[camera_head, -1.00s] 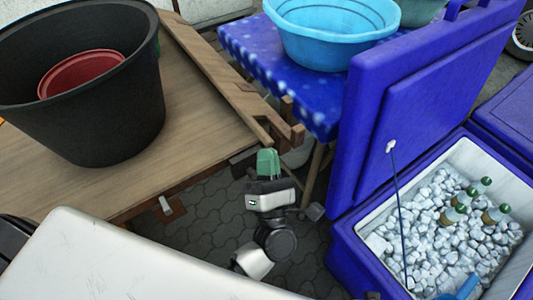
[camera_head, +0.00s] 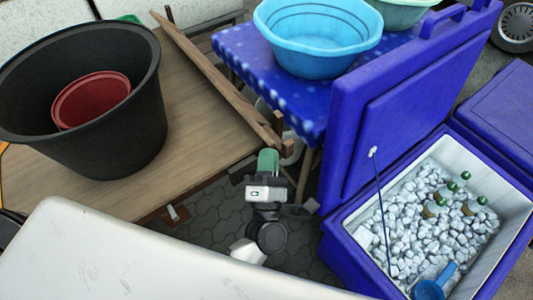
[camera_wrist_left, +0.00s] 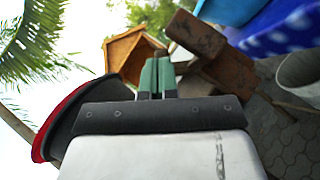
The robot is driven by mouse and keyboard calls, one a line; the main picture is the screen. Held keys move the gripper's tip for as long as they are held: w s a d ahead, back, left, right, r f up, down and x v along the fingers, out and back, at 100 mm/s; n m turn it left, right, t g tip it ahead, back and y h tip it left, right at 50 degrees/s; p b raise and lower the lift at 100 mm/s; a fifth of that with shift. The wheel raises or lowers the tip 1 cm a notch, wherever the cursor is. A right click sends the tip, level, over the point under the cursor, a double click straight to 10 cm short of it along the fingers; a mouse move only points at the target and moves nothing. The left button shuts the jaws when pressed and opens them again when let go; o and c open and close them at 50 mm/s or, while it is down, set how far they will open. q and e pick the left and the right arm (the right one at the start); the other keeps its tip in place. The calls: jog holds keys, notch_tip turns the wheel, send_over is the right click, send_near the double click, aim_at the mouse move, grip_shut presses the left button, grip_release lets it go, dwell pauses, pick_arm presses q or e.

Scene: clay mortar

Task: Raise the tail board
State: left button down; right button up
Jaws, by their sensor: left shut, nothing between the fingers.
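The tail board (camera_head: 215,75) is a long wooden board along the right end of the flat wooden cart bed (camera_head: 200,130). It stands tilted up from the bed, its narrow edge towards me. Short wooden pieces (camera_head: 283,143) show at its near end. My left gripper (camera_head: 268,160), with green fingers, is just below this near end, shut and empty. Whether it touches the board I cannot tell. In the left wrist view the shut fingers (camera_wrist_left: 157,78) point at wooden parts (camera_wrist_left: 195,35) close ahead. My right gripper is not in view.
A black tub (camera_head: 85,120) with a red bowl (camera_head: 92,100) stands on the bed. Right of the board is a table with blue spotted cloth (camera_head: 235,45) and a blue basin (camera_head: 318,50). An open blue cooler (camera_head: 345,235) with ice and bottles stands at right.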

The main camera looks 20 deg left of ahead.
pick_arm(q)
jog(key=shift+w+d+r+m+g+h+p, duration=0.25)
jog(key=shift+r+m+h+p, duration=0.3)
jog(key=shift+p, duration=0.65)
jog(key=shift+w+d+m+g+p, duration=0.1)
jog(key=shift+w+m+g+p, duration=0.2)
jog(key=shift+p, duration=0.2)
jog(key=shift+s, duration=0.1)
